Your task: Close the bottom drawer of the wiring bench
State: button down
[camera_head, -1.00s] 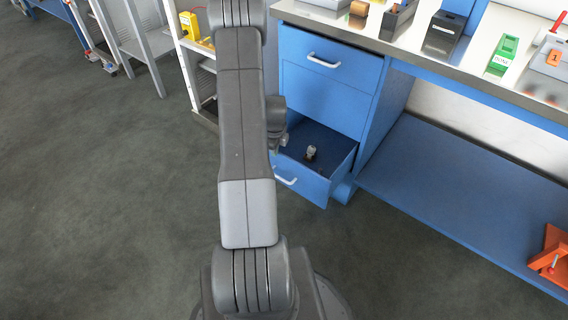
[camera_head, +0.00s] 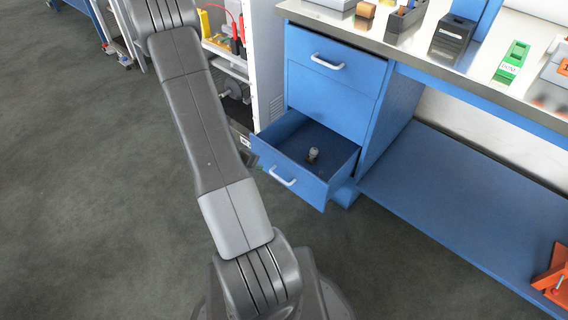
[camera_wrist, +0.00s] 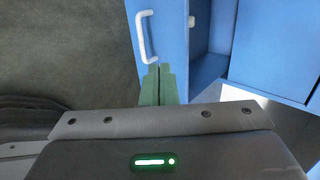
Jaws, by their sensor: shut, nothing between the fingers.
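The wiring bench (camera_head: 398,100) is blue with a pale top. Its bottom drawer (camera_head: 303,188) stands pulled well out in the head view, with a white handle (camera_head: 283,177) on its front. A small object (camera_head: 313,154) stands inside the drawer. In the wrist view the blue drawer front (camera_wrist: 172,38) and its handle (camera_wrist: 146,38) are just beyond my gripper (camera_wrist: 158,68). The green fingers are shut and empty, their tips by the lower part of the front. I cannot tell whether they touch it.
The upper drawer (camera_head: 335,66) is shut. A white shelf unit (camera_head: 262,75) with tools stands left of the bench. A low blue shelf (camera_head: 450,200) lies to the right, with an orange object (camera_head: 552,274) at its end. The floor in front is clear.

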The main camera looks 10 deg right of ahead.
jog(key=s, duration=0.1)
jog(key=b, duration=0.3)
send_near(287, 163)
notch_tip(287, 163, down, 4)
jog(key=shift+h, duration=0.3)
jog(key=shift+w+d, duration=1.4)
jog(key=shift+d, duration=0.1)
